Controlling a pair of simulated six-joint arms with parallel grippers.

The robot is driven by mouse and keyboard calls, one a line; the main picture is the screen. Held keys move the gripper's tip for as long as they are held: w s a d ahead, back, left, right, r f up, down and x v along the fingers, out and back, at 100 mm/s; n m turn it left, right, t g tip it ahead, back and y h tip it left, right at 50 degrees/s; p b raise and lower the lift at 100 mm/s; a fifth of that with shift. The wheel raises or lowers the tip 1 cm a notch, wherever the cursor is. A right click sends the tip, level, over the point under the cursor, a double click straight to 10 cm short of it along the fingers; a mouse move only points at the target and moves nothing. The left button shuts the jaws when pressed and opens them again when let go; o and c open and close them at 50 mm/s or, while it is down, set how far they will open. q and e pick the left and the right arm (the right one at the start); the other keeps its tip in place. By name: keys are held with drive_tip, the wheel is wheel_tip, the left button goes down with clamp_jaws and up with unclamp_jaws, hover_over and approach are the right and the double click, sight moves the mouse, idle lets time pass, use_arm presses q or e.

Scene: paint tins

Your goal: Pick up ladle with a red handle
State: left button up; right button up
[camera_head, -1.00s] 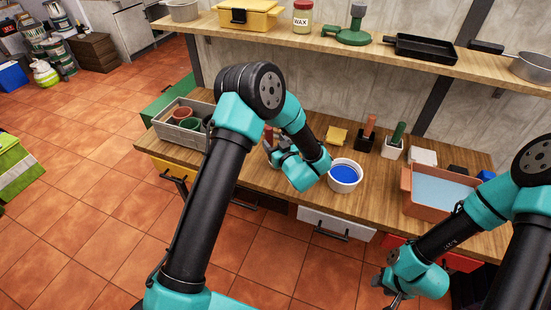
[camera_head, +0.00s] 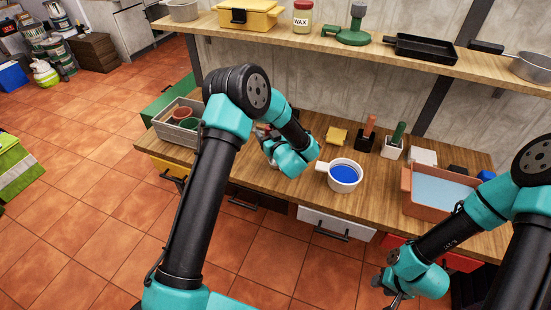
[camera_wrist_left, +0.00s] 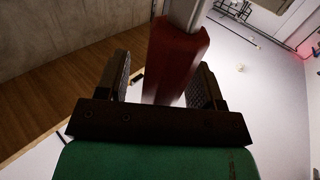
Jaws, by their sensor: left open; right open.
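The ladle's red handle (camera_wrist_left: 177,60) stands between the two fingers of my left gripper (camera_wrist_left: 163,66) in the left wrist view, with a grey metal shaft (camera_wrist_left: 187,12) beyond it. The fingers are open on either side of the handle; whether one touches it I cannot tell. In the head view, my left gripper (camera_head: 267,146) is mostly hidden behind my own left arm above the bench, and the ladle is not clearly visible there. My right gripper (camera_head: 395,292) is low in front of the bench at right, open, with nothing visible in it.
A white pot with blue paint (camera_head: 345,174) stands right of my left wrist. A grey crate (camera_head: 172,132) with small pots is at left. Brushes in a black holder (camera_head: 366,141) and a white holder (camera_head: 393,148) stand behind. A terracotta tray (camera_head: 437,208) is at right. A shelf (camera_head: 300,42) runs above.

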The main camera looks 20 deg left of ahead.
use_arm(q)
drive_tip(key=shift+c, duration=0.2)
idle(0.3)
drive_tip(key=c, duration=1)
drive_tip(key=shift+r, duration=0.55)
drive_tip(key=r, duration=0.2)
drive_tip(key=shift+s+d+r, duration=0.25)
drive_tip(key=shift+s+r, duration=0.05)
drive_tip(key=shift+s, duration=0.05)
drive_tip(key=s+d, duration=0.2)
drive_tip(key=s, duration=0.5)
drive_tip(key=s+d+r, duration=0.1)
drive_tip(key=s+d, duration=0.2)
drive_tip(key=s, duration=0.4)
drive_tip(key=shift+d+r, duration=0.15)
drive_tip(key=shift+d, duration=0.15)
